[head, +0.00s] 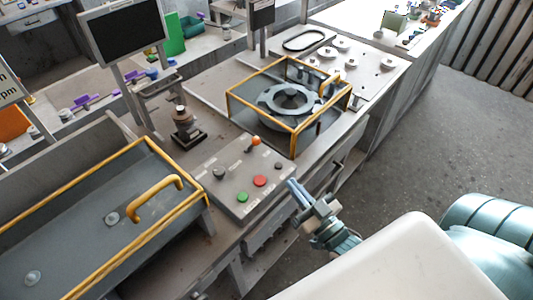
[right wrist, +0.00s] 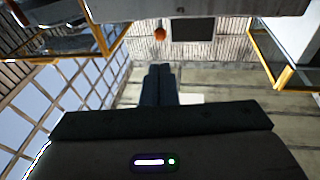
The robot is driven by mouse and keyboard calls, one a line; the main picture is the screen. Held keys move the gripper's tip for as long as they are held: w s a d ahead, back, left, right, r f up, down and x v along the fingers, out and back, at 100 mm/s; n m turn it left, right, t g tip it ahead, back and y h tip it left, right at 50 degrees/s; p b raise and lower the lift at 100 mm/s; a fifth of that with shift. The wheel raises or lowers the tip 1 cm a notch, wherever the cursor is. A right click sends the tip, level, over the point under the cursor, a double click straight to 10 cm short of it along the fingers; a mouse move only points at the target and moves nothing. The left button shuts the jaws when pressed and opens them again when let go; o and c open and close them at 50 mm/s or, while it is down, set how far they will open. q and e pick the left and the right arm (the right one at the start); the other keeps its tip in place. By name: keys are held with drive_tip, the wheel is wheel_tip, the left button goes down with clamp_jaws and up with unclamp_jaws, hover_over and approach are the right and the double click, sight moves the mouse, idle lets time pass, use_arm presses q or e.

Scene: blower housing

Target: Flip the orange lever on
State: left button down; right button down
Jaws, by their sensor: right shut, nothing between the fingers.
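The orange lever (head: 255,141) stands at the back edge of a grey control panel (head: 221,190), its ball-shaped orange knob on top. My right gripper (head: 293,187) is at the panel's right front edge, to the right of and nearer than the lever, with a clear gap between them. Its fingers are shut and empty. In the right wrist view, my shut dark fingers (right wrist: 159,72) point up the picture, and the orange knob (right wrist: 160,34) shows beyond their tips. Whether the lever is on or off is not clear. My left gripper is not in view.
The panel also carries a red button (head: 260,181), a green button (head: 242,197) and a dark knob (head: 219,172). A yellow-framed blower housing (head: 294,142) stands behind and right. A yellow-railed tray with a handle (head: 155,196) lies left. Open floor is at right.

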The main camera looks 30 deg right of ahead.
drive_tip(key=b, duration=0.7)
approach(253, 145)
drive_tip(key=w+r, duration=0.2)
drive_tip(key=w, duration=0.1)
drive_tip(key=shift+w+d+r, duration=0.1)
drive_tip(key=shift+w+r, duration=0.05)
drive_tip(key=shift+r, duration=0.1)
drive_tip(key=shift+w+r, duration=0.2)
drive_tip(key=shift+w, duration=0.5)
drive_tip(key=shift+r, duration=0.1)
